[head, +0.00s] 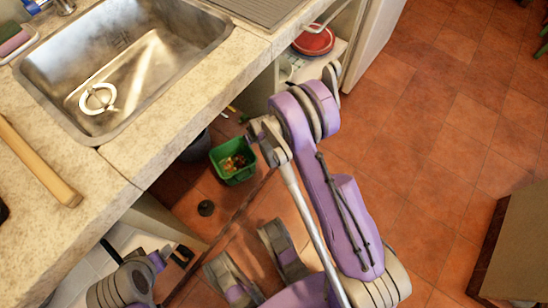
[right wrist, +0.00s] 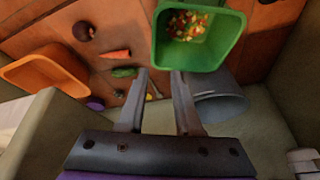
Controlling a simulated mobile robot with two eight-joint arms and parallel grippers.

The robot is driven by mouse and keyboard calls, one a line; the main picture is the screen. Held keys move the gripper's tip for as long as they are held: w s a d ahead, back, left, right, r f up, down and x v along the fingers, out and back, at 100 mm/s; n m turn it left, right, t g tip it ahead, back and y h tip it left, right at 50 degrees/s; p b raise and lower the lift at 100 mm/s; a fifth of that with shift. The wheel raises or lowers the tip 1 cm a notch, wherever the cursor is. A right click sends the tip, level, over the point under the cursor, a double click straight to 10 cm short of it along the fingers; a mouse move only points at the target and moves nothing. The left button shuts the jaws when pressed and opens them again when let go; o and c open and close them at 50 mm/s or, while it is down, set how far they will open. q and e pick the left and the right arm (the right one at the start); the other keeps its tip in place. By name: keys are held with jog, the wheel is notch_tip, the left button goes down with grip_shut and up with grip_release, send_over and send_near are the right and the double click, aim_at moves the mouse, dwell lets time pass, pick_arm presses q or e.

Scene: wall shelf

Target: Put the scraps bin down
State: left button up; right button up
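The green scraps bin (head: 217,157), with mixed food scraps inside, sits low under the counter in the head view. In the right wrist view the bin (right wrist: 225,52) is just beyond my right gripper (right wrist: 160,72). Its fingers stand apart with a visible gap, close to the bin's near left corner; I cannot tell whether they touch it. Whether the bin's base rests on the floor is hidden.
A grey bucket (right wrist: 222,105) is beside the bin. An orange container (right wrist: 40,72), a carrot (right wrist: 115,54) and a green vegetable (right wrist: 124,72) lie near it. The counter (head: 165,120) with a sink overhangs at left.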

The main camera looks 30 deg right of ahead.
jog(key=a+v, duration=0.2)
jog(key=v, duration=0.8)
jog(key=s+a+v, duration=0.1)
jog(key=a+v, duration=0.1)
jog(key=v, duration=0.8)
jog(key=s+r, duration=0.3)
jog(key=s, duration=0.6)
jog(key=s+a+r, duration=0.1)
jog(key=s+r, duration=0.3)
jog(key=s, duration=0.5)
jog(key=shift+a+r+n, duration=0.25)
jog(key=shift+r+n, duration=0.05)
jog(key=shift+r, duration=0.05)
jog(key=shift+s, duration=0.1)
